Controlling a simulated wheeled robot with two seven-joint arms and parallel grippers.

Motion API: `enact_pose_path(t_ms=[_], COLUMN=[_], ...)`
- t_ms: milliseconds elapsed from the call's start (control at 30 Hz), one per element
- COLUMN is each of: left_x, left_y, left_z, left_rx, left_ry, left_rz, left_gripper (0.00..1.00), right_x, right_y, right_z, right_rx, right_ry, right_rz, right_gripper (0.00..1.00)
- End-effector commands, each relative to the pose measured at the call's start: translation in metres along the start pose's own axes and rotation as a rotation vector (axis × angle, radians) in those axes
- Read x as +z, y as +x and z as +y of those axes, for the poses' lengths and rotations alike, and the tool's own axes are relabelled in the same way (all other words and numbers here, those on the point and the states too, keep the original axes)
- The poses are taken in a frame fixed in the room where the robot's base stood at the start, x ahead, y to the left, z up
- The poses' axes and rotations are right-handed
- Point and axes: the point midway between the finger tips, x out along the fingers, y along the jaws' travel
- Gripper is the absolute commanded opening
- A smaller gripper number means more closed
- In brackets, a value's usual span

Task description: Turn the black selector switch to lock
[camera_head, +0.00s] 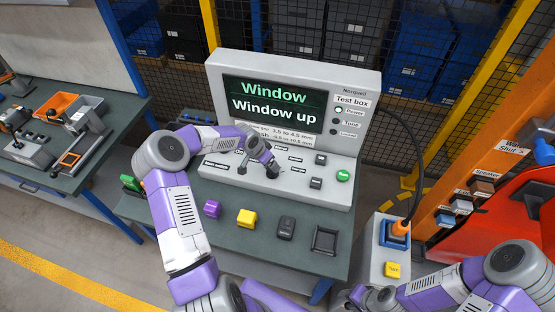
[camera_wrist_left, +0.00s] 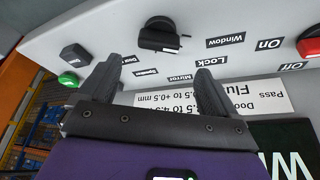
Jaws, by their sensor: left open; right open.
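The black selector switch (camera_wrist_left: 160,36) sits on the grey sloping panel of the test box (camera_head: 366,90). In the left wrist view it is at the top, with its white mark toward the "Window" label (camera_wrist_left: 226,41); the "Lock" label (camera_wrist_left: 212,61) is beside that one. My left gripper (camera_head: 258,169) is over the panel, and in the left wrist view its open fingers (camera_wrist_left: 155,85) are empty and apart from the switch. In the head view my left gripper makes the switch hard to pick out. My right gripper (camera_head: 372,298) is low at the bottom right, open.
The screen (camera_head: 272,105) reads "Window up". Coloured parts line the table front.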

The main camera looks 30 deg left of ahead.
Motion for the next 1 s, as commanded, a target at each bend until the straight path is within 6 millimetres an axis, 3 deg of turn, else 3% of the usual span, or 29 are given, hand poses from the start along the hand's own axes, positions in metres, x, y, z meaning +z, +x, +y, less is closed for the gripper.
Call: enact_pose_path(t_ms=[433, 867, 1000], left_x=[0.000, 0.000, 0.000], left_y=[0.061, 0.071, 0.071], left_z=[0.002, 0.001, 0.001], left_rx=[0.004, 0.002, 0.002], left_ry=[-0.003, -0.001, -0.001], left_rz=[0.001, 0.001, 0.001], left_gripper=[0.92, 0.92, 0.72], right_x=[0.000, 0.000, 0.000], right_y=[-0.005, -0.006, -0.006], right_z=[-0.002, -0.002, -0.002], right_rx=[0.000, 0.000, 0.000], right_ry=[0.000, 0.000, 0.000], right_rz=[0.000, 0.000, 0.000], right_gripper=[0.43, 0.43, 0.43])
